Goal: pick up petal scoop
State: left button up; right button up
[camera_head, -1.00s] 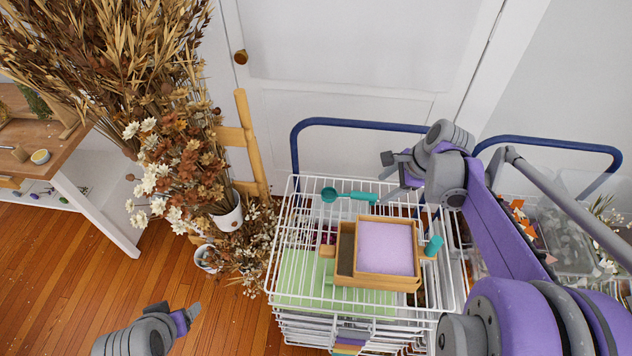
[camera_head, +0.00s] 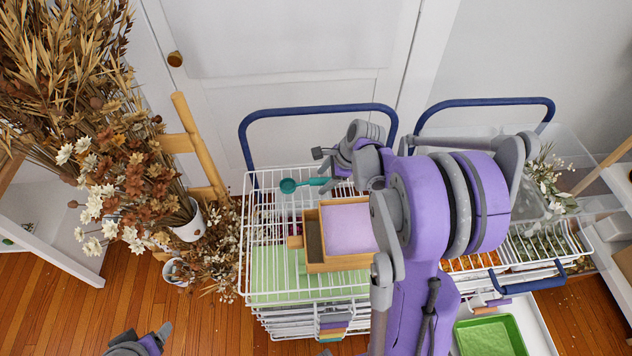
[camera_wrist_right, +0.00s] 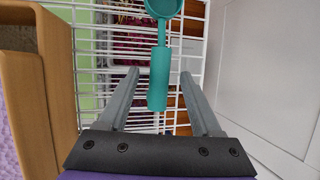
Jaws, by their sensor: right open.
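The teal petal scoop (camera_head: 302,184) lies on the white wire top of the cart, near its back edge, with its bowl to the left. In the right wrist view the scoop (camera_wrist_right: 159,79) has its handle pointing toward me, its end between the finger tips. My right gripper (camera_head: 326,162) is open at the handle end of the scoop. Its two fingers (camera_wrist_right: 161,80) stand apart on either side of the handle, with gaps on both sides. My left gripper (camera_head: 165,330) is at the bottom left, far from the scoop; its jaws are too small to judge.
A wooden box with lilac filling (camera_head: 347,229) stands on the wire cart (camera_head: 262,215) just in front of the scoop. A blue cart handle (camera_head: 318,110) rises behind, before a white door (camera_head: 300,45). Dried flowers (camera_head: 120,190) stand at the left. A green tray (camera_head: 490,336) is at lower right.

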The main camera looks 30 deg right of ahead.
jog(key=shift+w+f, duration=0.1)
jog(key=shift+f, duration=0.1)
grip_shut()
jog(key=shift+r, duration=0.1)
